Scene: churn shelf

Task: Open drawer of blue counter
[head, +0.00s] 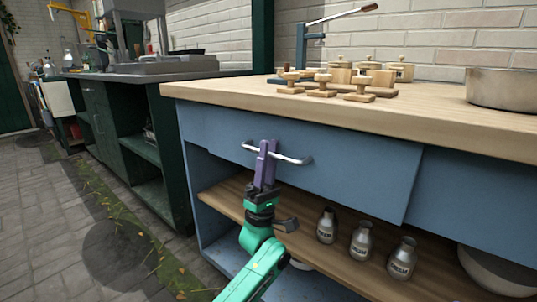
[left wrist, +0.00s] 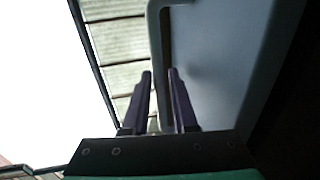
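The blue counter (head: 200,170) has a wooden top and a wide blue drawer front (head: 350,165). The drawer's right edge looks slightly forward of the panel beside it; how far is hard to tell. A grey metal bar handle (head: 295,159) is on the drawer front; it also shows in the left wrist view (left wrist: 155,35). My left gripper (head: 265,150) is at the left part of the handle. In the left wrist view its purple fingers (left wrist: 160,75) are close together with the bar between them. My right gripper is not in view.
Wooden pieces (head: 325,85), a lever press (head: 305,45) and a metal pot (head: 500,88) stand on the top. Several metal bottles (head: 361,241) and a bowl (head: 495,270) are on the shelf below. A green cabinet (head: 130,140) stands left; the paved floor (head: 50,220) there is free.

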